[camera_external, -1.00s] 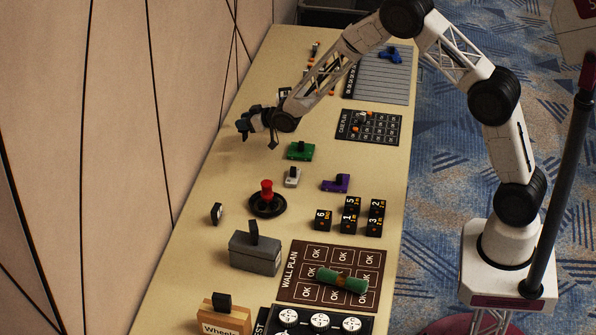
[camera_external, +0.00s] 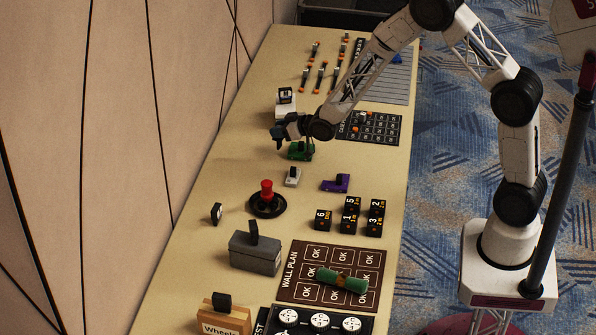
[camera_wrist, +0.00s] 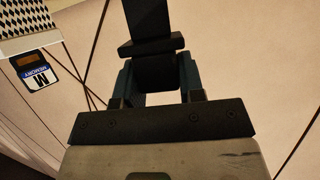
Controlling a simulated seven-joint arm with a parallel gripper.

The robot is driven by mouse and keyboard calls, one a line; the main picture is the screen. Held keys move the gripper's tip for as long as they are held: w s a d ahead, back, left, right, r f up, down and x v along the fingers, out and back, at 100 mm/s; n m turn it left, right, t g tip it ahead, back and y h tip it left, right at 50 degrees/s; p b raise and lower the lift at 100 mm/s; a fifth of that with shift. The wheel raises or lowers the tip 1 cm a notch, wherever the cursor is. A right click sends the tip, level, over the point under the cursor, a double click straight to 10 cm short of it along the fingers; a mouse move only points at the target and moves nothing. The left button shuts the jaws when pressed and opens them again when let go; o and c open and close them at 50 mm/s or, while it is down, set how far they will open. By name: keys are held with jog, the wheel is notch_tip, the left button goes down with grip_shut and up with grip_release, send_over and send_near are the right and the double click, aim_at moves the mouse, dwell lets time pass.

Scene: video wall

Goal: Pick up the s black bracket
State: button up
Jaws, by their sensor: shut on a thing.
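My gripper (camera_external: 279,138) is over the left part of the long table, just left of the green block and raised above the tabletop. In the wrist view my gripper (camera_wrist: 157,85) has its dark fingers closed on the sides of a black bracket (camera_wrist: 150,20). The bracket has an upright bar and a wider crosspiece, and its upper end runs out of the picture. In the external view the held bracket is too small and dark to tell from the fingers.
A green block (camera_external: 302,151) is close to the gripper, with a grey-white block (camera_external: 292,177) and purple block (camera_external: 336,184) nearby. A red button (camera_external: 266,190) stands further front. A white stand (camera_external: 286,105) and several orange-black clips (camera_external: 320,77) lie behind. The panelled wall (camera_external: 130,150) borders the left.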

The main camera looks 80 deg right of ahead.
jog(key=shift+s+a, duration=0.1)
jog(key=shift+s, duration=0.25)
